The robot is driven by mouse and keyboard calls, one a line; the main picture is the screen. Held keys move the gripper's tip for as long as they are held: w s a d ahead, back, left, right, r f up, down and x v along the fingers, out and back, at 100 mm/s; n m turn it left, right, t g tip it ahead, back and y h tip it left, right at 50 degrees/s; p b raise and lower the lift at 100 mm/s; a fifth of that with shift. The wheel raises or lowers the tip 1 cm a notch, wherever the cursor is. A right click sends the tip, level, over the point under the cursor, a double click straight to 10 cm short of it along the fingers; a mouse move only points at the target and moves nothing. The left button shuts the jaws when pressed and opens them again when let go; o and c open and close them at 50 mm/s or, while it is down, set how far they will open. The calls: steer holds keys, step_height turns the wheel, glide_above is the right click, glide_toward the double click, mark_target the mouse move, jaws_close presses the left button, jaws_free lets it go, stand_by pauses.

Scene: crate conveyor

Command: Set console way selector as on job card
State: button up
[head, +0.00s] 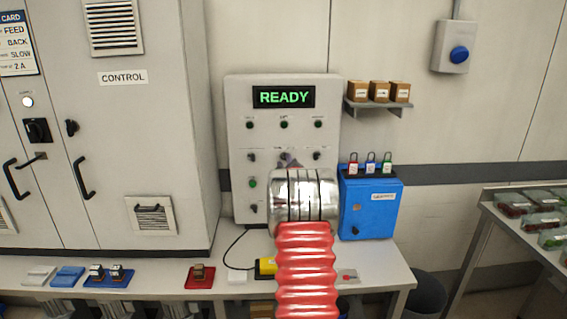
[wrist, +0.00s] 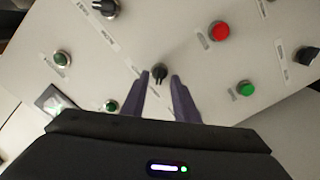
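The grey console (head: 237,120) stands on the bench with a green READY display (head: 284,97). It carries several black selector knobs and lamps. My gripper (wrist: 160,82) is at the console face, its two dark fingers apart. A black selector knob (wrist: 160,72) shows at the fingertips, between them, with a gap on each side. The label by it is too blurred to read, so I cannot tell if it is the way selector. In the head view my arm hides the lower right of the console. The job card (head: 18,45) is partly cut off; FEED, BACK, SLOW and 2A are legible.
Near the fingers are other knobs (wrist: 106,7), a red button (wrist: 219,31) and a green button (wrist: 246,89). A blue box (head: 372,212) with padlocks stands right of the console. A yellow item (head: 265,267) lies on the bench (head: 385,275). The control cabinet (head: 150,100) stands left.

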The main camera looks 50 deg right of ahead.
steer(key=shift+x, duration=0.9)
steer(key=shift+c, duration=0.3)
